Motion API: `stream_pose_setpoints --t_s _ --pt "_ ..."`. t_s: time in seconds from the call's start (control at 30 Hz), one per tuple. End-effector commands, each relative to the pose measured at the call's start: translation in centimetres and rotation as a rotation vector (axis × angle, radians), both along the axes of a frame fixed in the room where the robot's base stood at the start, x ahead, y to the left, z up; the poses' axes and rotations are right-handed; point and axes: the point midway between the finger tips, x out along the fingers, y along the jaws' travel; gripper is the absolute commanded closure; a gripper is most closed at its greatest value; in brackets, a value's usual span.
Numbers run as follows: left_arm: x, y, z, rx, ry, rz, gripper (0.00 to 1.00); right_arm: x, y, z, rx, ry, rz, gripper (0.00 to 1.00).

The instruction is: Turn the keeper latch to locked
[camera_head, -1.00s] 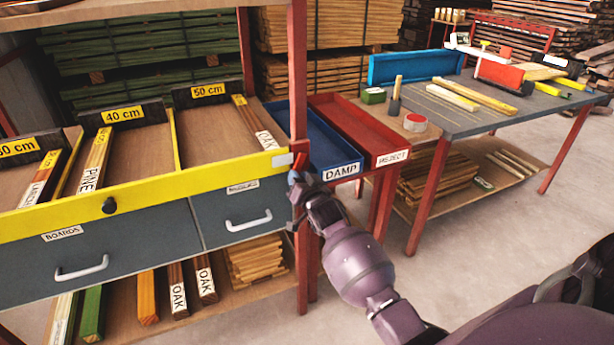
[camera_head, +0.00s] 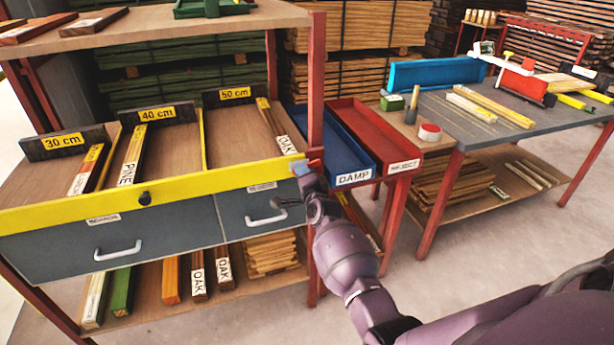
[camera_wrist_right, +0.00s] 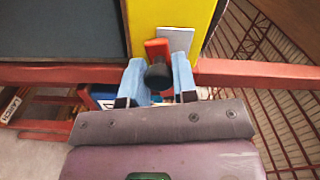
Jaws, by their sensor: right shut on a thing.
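The keeper latch is a short red lever (camera_wrist_right: 156,48) with a black knob (camera_wrist_right: 158,77), at the end of the yellow front board (camera_wrist_right: 168,14) next to a light grey plate (camera_wrist_right: 178,39) in the right wrist view. My right gripper (camera_wrist_right: 158,82) has its pale blue fingers on either side of the knob, shut on it. In the head view the right gripper (camera_head: 303,170) is at the board's right end, by the red post, and hides most of the latch. My left gripper is not in view.
The yellow board (camera_head: 80,209) fronts bins marked 30, 40 and 50 cm. A black knob (camera_head: 145,198) sits on it, above grey drawers (camera_head: 170,235). The red post (camera_head: 316,90) stands beside my gripper. Blue DAMP (camera_head: 354,177) and red REJECT (camera_head: 404,165) trays lie to the right.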

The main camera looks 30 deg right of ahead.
Motion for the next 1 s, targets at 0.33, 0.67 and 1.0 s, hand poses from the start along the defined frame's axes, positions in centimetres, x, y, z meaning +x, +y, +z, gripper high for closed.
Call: stream_pose_setpoints --t_s 0.33,0.67,1.0 --pt "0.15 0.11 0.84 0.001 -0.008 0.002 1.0 0.01 0.21 1.03 0.189 -0.044 0.001 1.0" --pt "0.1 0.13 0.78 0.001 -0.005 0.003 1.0 0.0 0.21 1.19 0.245 -0.057 0.0 1.0" --pt "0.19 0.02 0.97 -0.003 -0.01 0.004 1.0 0.01 0.2 1.21 0.246 -0.058 0.001 1.0"
